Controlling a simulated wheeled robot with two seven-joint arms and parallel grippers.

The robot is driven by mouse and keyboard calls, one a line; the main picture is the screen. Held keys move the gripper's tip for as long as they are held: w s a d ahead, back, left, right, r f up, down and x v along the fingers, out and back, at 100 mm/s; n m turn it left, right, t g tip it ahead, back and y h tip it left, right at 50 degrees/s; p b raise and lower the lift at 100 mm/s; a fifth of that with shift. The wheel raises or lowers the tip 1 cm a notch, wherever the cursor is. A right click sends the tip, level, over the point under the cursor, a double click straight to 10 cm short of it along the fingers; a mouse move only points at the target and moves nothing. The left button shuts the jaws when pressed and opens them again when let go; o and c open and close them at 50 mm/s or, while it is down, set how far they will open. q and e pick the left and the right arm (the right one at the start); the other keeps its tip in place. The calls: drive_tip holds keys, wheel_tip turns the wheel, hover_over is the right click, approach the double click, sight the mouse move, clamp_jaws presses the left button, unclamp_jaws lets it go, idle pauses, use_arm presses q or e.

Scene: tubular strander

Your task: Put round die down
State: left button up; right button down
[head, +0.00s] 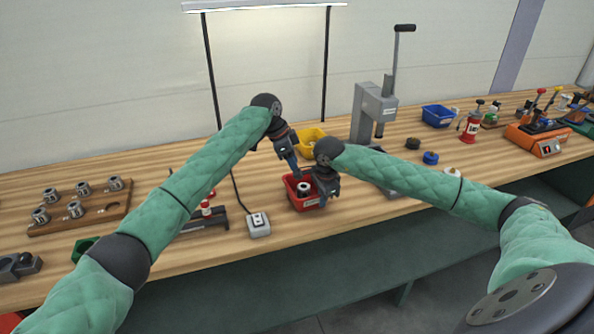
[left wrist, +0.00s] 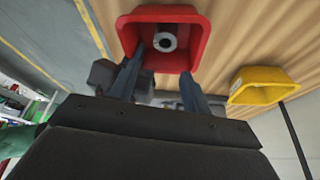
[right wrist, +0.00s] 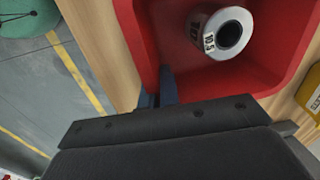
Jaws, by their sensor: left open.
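The round die (head: 303,187) is a pale ring with a dark hole, lying in the red bin (head: 293,205). In the right wrist view the die (right wrist: 206,51) shows black lettering on its side and sits on the red bin's floor (right wrist: 175,50). My left gripper (head: 293,168) is open above the bin; in the left wrist view the die (left wrist: 159,40) is beyond its spread fingers (left wrist: 162,62), clear of them. My right gripper (head: 322,196) is at the bin's right side. Its fingers (right wrist: 164,82) look close together, with nothing visible between them.
A yellow bin (head: 310,137) stands behind the red one. A grey lever press (head: 372,110) is behind to the right. A white switch box (head: 258,224) is left of the red bin. A wooden rack (head: 85,215) with metal parts lies at far left.

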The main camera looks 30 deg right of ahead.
use_arm(q)
drive_tip(key=v, duration=0.8)
drive_tip(key=shift+a+r, duration=0.15)
drive_tip(key=shift+r, duration=0.25)
use_arm(e)
drive_tip(key=c, duration=1.6)
unclamp_jaws()
drive_tip(key=shift+o, duration=0.2)
wheel_tip(320, 180, up, 12)
drive_tip(key=s, duration=0.1)
drive_tip(key=shift+s+a, duration=0.15)
